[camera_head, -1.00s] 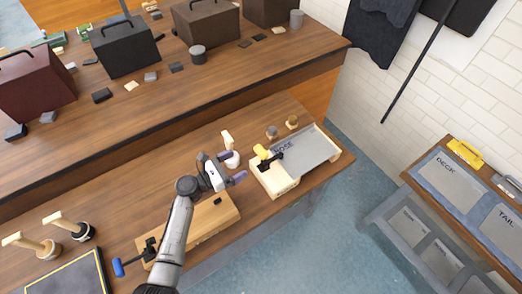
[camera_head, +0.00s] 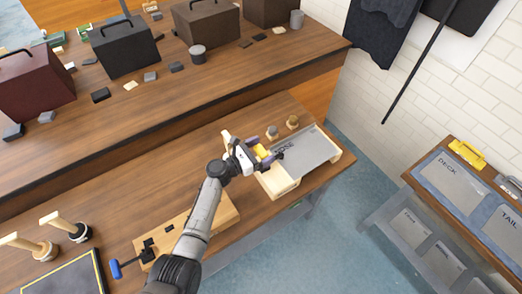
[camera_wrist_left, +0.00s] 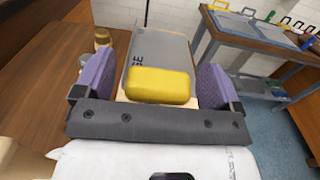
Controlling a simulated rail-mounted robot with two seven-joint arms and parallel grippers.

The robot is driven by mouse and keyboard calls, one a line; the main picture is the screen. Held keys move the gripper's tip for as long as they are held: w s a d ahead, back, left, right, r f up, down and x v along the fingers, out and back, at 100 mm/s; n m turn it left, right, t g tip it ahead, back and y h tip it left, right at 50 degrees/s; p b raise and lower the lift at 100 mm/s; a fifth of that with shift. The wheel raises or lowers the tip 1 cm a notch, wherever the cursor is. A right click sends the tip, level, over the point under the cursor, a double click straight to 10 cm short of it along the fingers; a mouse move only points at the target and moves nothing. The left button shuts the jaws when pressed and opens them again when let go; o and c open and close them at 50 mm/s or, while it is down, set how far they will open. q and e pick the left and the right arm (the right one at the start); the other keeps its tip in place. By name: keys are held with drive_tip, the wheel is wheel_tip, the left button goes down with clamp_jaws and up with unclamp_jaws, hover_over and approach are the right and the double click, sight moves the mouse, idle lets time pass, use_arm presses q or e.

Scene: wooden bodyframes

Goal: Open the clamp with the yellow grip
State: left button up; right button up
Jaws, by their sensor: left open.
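The yellow grip (camera_head: 262,152) of the clamp stands at the left end of a wooden fixture (camera_head: 283,189) that carries a grey plate (camera_head: 308,150). My left gripper (camera_head: 265,148) is open, with its purple-padded fingers on either side of the yellow grip. In the left wrist view the yellow grip (camera_wrist_left: 160,86) lies between the open fingers (camera_wrist_left: 158,85), with a visible gap on each side. The clamp's dark metal part (camera_head: 282,151) shows beyond the fingers in the head view. My right gripper is not in view.
Two small round-based pieces (camera_head: 292,122) stand behind the fixture. Wood-handled tools (camera_head: 68,226) stand at the far left. A shelf rack (camera_head: 450,185) stands right.

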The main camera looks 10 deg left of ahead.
use_arm(q)
drive_tip(key=shift+c, duration=0.4)
drive_tip(key=c, duration=1.2)
drive_tip(key=s+a+f+t+h+b, duration=0.1)
drive_tip(key=s+a+f+h+b, duration=0.1)
drive_tip(key=b, duration=0.5)
drive_tip(key=shift+s+a+f+t, duration=0.3)
drive_tip(key=shift+s+a+f, duration=0.4)
drive_tip(key=shift+a, duration=0.5)
